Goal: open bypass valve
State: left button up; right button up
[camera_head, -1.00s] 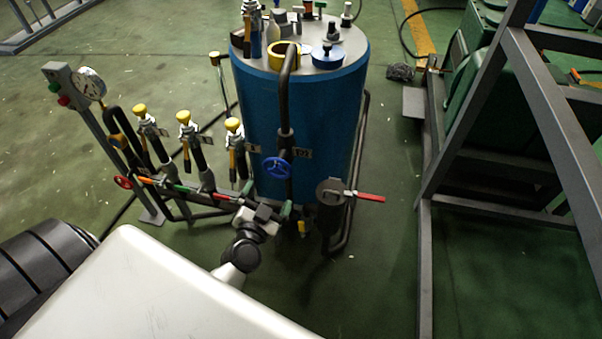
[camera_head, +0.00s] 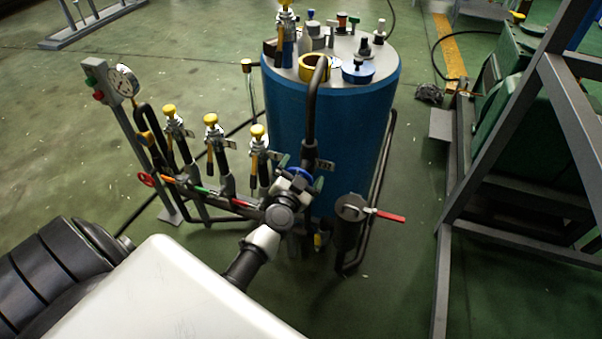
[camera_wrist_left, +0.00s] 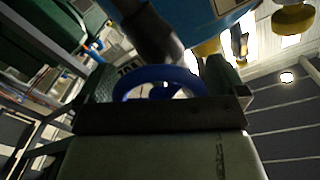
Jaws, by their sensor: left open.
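The blue handwheel (camera_head: 319,183) sits on the dark vertical pipe in front of the blue tank (camera_head: 335,125). My left gripper (camera_head: 296,181) is right in front of it and hides most of it. In the left wrist view the handwheel (camera_wrist_left: 185,77) shows as a blue ring between the two spread fingers of my left gripper (camera_wrist_left: 163,84). The gripper is open; I cannot tell whether either finger touches the wheel. The red lever (camera_head: 389,216) is on a round valve to the right. My right gripper is not in view.
Left of the gripper stands a manifold with several yellow-topped valves (camera_head: 211,119), a red handwheel (camera_head: 146,180) and a gauge (camera_head: 124,80). A grey metal frame (camera_head: 470,170) stands at the right. The floor between tank and frame is clear.

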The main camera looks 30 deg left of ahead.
pick_arm(q)
jog(key=c, duration=0.8)
jog(key=shift+o, duration=0.2)
jog(key=shift+n, duration=0.3)
